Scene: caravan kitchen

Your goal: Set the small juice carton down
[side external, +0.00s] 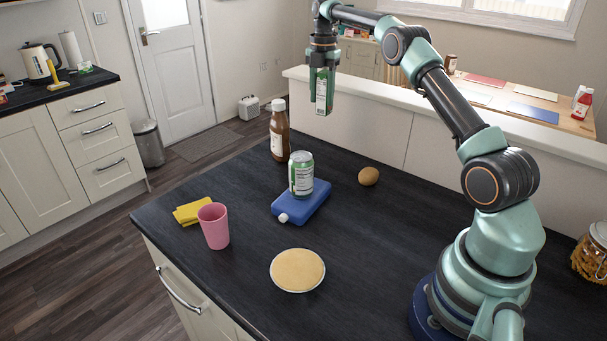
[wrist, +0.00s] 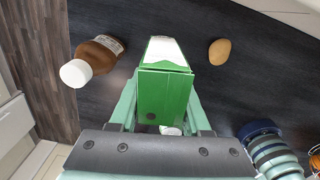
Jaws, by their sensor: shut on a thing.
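The small juice carton (wrist: 165,92) is green with a white panel. My gripper (side external: 322,92) is shut on it and holds it upright, well above the dark worktop (side external: 400,255). In the side external view the carton (side external: 321,93) shows between the fingers, at the back of the worktop. In the wrist view the carton fills the middle, with a finger on each side, and hides the worktop directly behind it.
A brown sauce bottle (side external: 279,135), a can (side external: 301,174) standing on a blue flask-like container (side external: 312,202), a potato (side external: 369,176), a pink cup (side external: 213,226), a yellow cloth (side external: 187,212) and a round tan-topped dish (side external: 297,271) are on the worktop. Free room lies around the potato.

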